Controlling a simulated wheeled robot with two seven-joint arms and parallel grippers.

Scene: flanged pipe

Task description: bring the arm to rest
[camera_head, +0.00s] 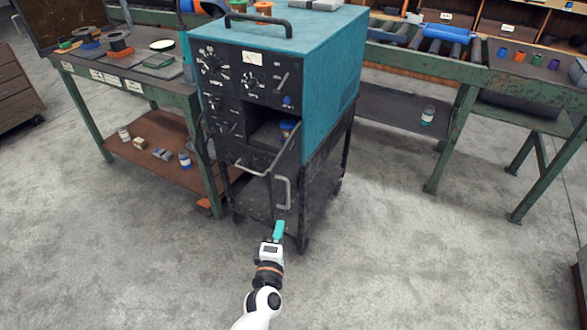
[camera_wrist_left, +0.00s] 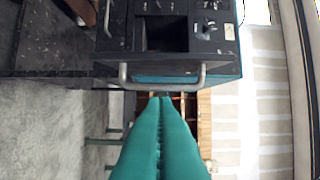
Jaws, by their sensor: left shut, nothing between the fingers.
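My left gripper (camera_head: 279,228) is in the lower middle of the head view, with its teal fingers pointing up towards the machine cabinet. In the left wrist view its teal fingers (camera_wrist_left: 160,105) lie together, shut and empty. A teal and black machine cabinet (camera_head: 322,60) stands on a dark wheeled stand. A dark door with a grey handle (camera_head: 287,192) stands swung out at its front, just beyond the fingertips in the head view. A grey handle (camera_wrist_left: 150,86) also shows beyond the fingertips in the left wrist view. I cannot tell how large the gap is. My right gripper is not in view.
A green-framed bench (camera_head: 180,98) stands left, with spools on top and small items on its lower shelf. A roller bench (camera_head: 475,75) stands right, with a jar (camera_head: 428,115) on its shelf. The grey floor (camera_head: 420,260) around my arm is clear.

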